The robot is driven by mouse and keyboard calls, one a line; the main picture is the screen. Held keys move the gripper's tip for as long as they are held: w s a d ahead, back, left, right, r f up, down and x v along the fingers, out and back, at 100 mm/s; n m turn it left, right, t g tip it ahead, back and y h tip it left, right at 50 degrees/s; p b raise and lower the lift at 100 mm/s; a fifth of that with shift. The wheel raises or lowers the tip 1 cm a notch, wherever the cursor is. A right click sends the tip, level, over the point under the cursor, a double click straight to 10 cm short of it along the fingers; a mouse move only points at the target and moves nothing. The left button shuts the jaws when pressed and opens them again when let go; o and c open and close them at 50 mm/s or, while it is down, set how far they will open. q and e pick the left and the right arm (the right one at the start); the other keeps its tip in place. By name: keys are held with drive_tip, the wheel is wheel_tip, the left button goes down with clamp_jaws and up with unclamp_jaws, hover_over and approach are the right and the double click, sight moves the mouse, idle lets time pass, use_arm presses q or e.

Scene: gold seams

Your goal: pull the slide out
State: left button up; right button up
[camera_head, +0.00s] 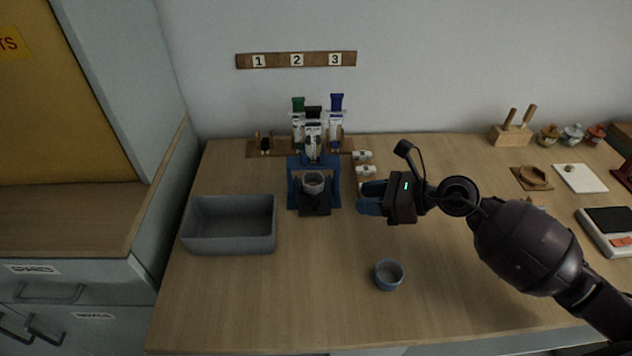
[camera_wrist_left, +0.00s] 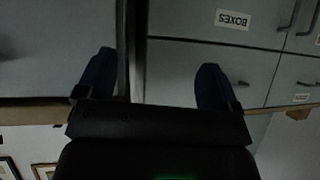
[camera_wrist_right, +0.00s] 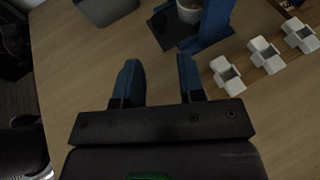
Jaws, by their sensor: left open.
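A blue press-like stand (camera_head: 293,187) stands on the table in the middle of the head view. A dark slide (camera_head: 314,206) sticks out at its front base, with a small grey cup (camera_head: 313,184) above it between the posts. The right wrist view shows the stand (camera_wrist_right: 214,22), the cup (camera_wrist_right: 189,12) and a dark plate at its foot (camera_wrist_right: 170,36). My right gripper (camera_head: 364,198) is right of the stand, open and empty, apart from it. My left gripper (camera_wrist_left: 154,78) is open and empty in its wrist view, facing grey cabinet fronts; it is outside the head view.
A grey bin (camera_head: 228,247) stands left of the stand. A blue-grey cup (camera_head: 389,274) stands alone nearer the front. A rack with tubes (camera_head: 336,125) is behind the stand. White blocks (camera_head: 363,155) lie right of it. A scale (camera_head: 608,232) is far right. The front table is mostly clear.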

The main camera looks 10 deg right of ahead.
sight(315, 200)
drive_tip(key=shift+w+a+f, duration=0.1)
drive_tip(key=shift+w+a, duration=0.05)
drive_tip(key=shift+w, duration=0.05)
drive_tip(key=x, duration=0.3)
drive_tip(key=shift+s+a, duration=0.15)
drive_tip(key=shift+a, duration=0.05)
drive_tip(key=b+x, duration=0.1)
drive_tip(key=x, duration=0.6)
use_arm(q)
drive_tip(key=shift+s+a+f+g, duration=0.1)
drive_tip(key=shift+s+f+g, duration=0.2)
drive_tip(key=shift+s+f, duration=0.5)
use_arm(e)
clamp_jaws()
use_arm(q)
drive_tip(key=shift+w+r, duration=0.1)
